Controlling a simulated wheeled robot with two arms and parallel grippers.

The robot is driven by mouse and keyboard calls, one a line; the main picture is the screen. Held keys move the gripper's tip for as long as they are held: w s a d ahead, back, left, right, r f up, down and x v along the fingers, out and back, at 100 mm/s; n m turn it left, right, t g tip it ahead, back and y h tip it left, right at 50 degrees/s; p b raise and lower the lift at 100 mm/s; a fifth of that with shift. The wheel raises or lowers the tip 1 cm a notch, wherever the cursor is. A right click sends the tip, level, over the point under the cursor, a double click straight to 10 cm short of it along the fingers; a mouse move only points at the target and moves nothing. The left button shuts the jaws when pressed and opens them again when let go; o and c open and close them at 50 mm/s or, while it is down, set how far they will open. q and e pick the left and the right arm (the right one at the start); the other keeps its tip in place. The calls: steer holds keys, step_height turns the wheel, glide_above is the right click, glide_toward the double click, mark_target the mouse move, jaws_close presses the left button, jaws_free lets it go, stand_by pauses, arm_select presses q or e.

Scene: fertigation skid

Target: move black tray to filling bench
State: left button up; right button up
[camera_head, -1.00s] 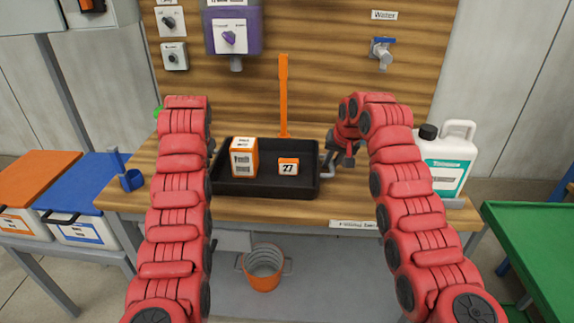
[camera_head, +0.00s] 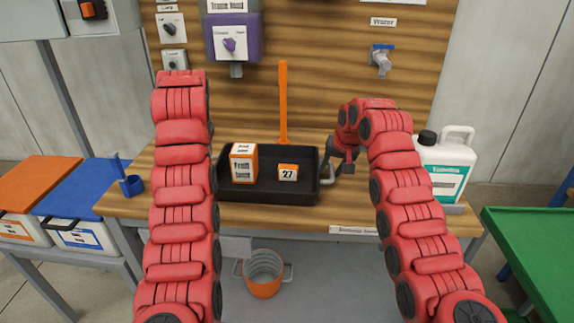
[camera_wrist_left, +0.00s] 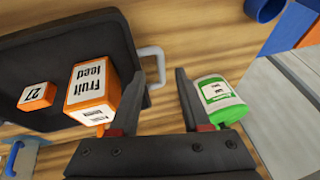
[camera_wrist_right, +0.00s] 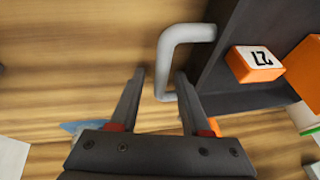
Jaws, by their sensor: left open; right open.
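The black tray (camera_head: 268,193) lies flat on the wooden bench and has a light grey handle at each end. It holds an orange-and-white "Fruit feed" box (camera_head: 244,163) and a small orange block marked 27 (camera_head: 288,172). My right gripper (camera_wrist_right: 161,73) is open at the right handle (camera_wrist_right: 168,55); the handle's bar shows between its fingertips, with contact unclear. My left gripper (camera_wrist_left: 163,72) is open at the left handle (camera_wrist_left: 157,62), which shows between its fingertips. In the head view my left arm hides the left gripper and left handle.
A green-and-white bottle (camera_wrist_left: 219,100) stands close beside my left gripper's finger. A white jug (camera_head: 444,165) is right of my right arm. A blue holder (camera_head: 131,185) sits at the bench's left. An orange bucket (camera_head: 265,273) is below; a green table (camera_head: 535,250) is at right.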

steer(key=shift+r, duration=0.15)
arm_select(q)
steer(key=shift+v, duration=1.8)
arm_select(e)
steer(key=v, duration=1.1)
steer(key=shift+s+r, duration=0.15)
steer(key=shift+r, duration=0.2)
